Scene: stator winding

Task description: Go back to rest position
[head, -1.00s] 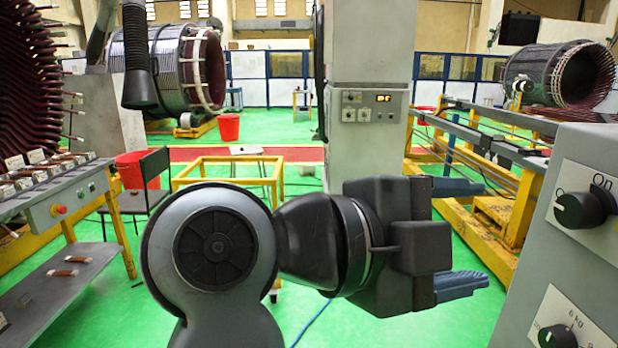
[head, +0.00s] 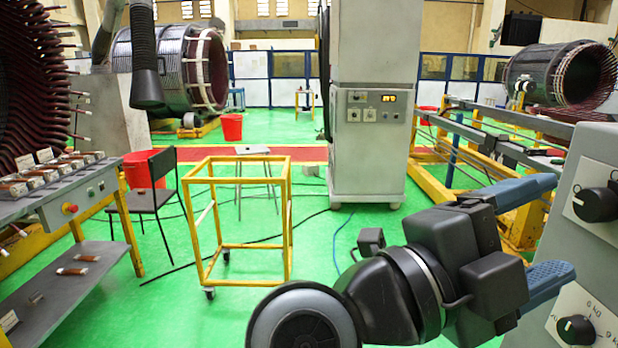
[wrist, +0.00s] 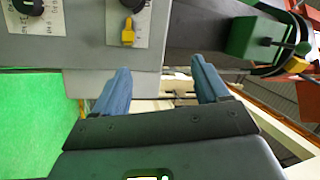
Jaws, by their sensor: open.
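My gripper (head: 540,232) is open and empty at the lower right of the head view, its two blue fingers apart and pointing right. The fingers end close in front of the grey control box (head: 597,225) with black knobs; I cannot tell whether they touch it. In the wrist view my gripper (wrist: 160,85) shows both blue fingers spread with nothing between them. The control box (wrist: 60,45) fills the upper left there, with knobs and a yellow switch.
A yellow wheeled frame (head: 290,215) stands on the green floor in the middle. A black chair (head: 150,195) and a workbench (head: 75,262) with small parts are at the left. A grey cabinet (head: 370,160) stands behind. Yellow rails (head: 460,170) run at the right.

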